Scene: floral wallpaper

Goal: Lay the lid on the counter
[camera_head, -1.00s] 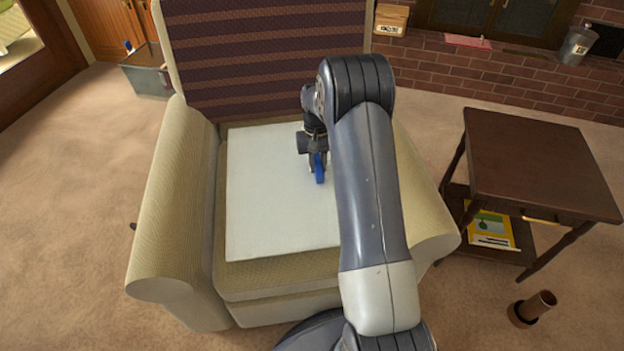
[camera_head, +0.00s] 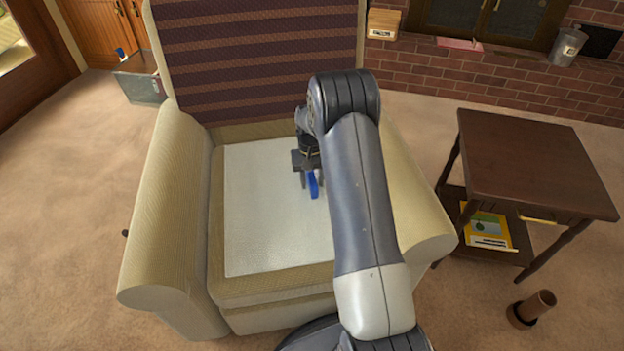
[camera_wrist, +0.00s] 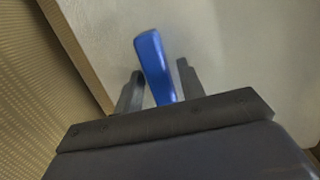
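A flat, square, pale board (camera_head: 262,225) with a brown edge lies over the armchair seat. I cannot tell whether it rests flat there or hangs just above. In the wrist view the board (camera_wrist: 238,45) fills most of the ground. My gripper (camera_head: 308,180) is low over its back right part. A slim blue piece (camera_wrist: 153,58) stands tilted between the two fingers and reaches past their tips; it also shows in the head view (camera_head: 313,185). I cannot tell whether it is the board's handle, or whether the fingers press on it. No counter is plain to see.
The beige armchair (camera_head: 160,225) has a tall striped back and raised arms close around the board. A dark side table (camera_head: 535,160) stands to the right, its top bare. A grey box (camera_head: 138,85) is at the back left.

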